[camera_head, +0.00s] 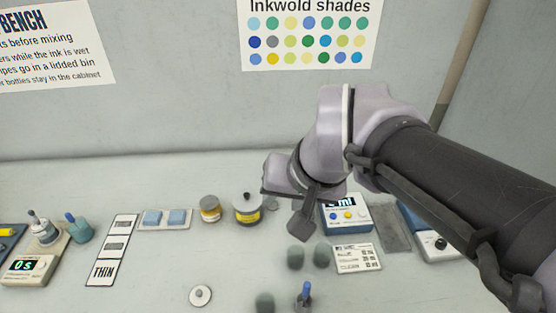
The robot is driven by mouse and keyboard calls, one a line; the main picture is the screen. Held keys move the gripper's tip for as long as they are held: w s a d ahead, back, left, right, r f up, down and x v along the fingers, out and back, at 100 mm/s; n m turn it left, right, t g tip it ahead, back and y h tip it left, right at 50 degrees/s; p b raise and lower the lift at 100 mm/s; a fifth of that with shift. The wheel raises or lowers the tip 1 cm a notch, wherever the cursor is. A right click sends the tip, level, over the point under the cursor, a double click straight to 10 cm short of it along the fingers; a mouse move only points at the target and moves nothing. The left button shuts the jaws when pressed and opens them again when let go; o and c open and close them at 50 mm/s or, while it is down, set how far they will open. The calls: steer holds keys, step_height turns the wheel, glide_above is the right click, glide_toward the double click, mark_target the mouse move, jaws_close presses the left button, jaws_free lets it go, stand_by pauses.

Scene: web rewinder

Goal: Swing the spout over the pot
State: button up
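My gripper (304,222) hangs at the end of my arm above the bench, its dark fingers pointing down. Whether it is open or shut is not clear from this side. A box with an "ml" display (347,213) and coloured buttons stands just right of the gripper, partly hidden behind it. I cannot make out a spout; it may be behind my arm. A silver pot with a black knob and yellow label (248,212) stands left of the gripper, apart from it. A smaller amber jar with a grey lid (210,209) is beside it.
Dark rounded pieces (322,255) and a blue-topped item (305,296) stand below the gripper. A printed card (357,258) lies to their right. The front middle-left bench is mostly clear.

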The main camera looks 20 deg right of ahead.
steer(key=shift+n+h, duration=0.3)
steer(key=shift+n, duration=0.1)
steer(key=w, duration=0.4)
steer(key=w+d+r+p, duration=0.1)
steer(key=w, duration=0.2)
steer(key=w+d, duration=0.1)
steer(key=w, duration=0.3)
steer(key=shift+w+r+p, duration=0.3)
steer(key=shift+r+p, duration=0.05)
steer(key=c, duration=0.7)
steer(key=shift+n+g, duration=0.3)
steer(key=shift+g, duration=0.1)
steer(key=w, duration=0.1)
steer(key=w+d, duration=0.1)
steer(key=w, duration=0.1)
steer(key=w+f+p, duration=0.1)
steer(key=w, duration=0.1)
steer(key=shift+w+d, duration=0.15)
steer(key=shift+w, duration=0.05)
jaws_close()
steer(key=w+d+f+n+p, duration=0.1)
steer(key=w+d+f, duration=0.1)
steer(key=w+f, duration=0.4)
steer(key=w+d+f+n+h+p, duration=0.1)
steer(key=w+d+f+p, duration=0.1)
steer(key=w+f, duration=0.4)
steer(key=w+d, duration=0.1)
steer(key=w, duration=0.3)
steer(key=shift+w+f+g, duration=0.25)
steer(key=shift+g, duration=0.15)
